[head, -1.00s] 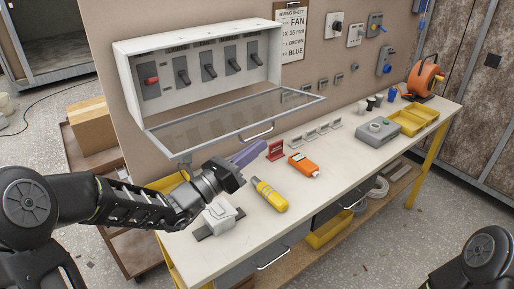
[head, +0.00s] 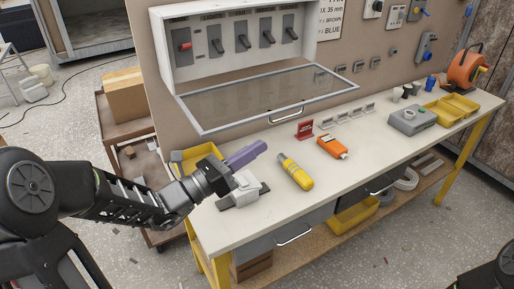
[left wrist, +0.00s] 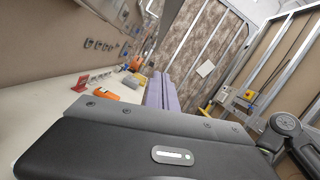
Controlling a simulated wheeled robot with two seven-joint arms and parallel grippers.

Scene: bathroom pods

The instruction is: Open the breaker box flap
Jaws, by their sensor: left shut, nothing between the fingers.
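A curved handle (head: 287,115) is on the flap's front edge. My left gripper (head: 246,155), with purple fingers, is shut and empty, below and in front of the flap, apart from it. The fingers also show in the left wrist view (left wrist: 161,92). My right gripper is out of view.
On the bench lie a grey-white device (head: 246,187) just under my left gripper, a yellow tool (head: 294,172), an orange tool (head: 332,147) and a red stand (head: 304,129). Yellow bins (head: 451,106) stand at the far right. The bench's front strip is mostly clear.

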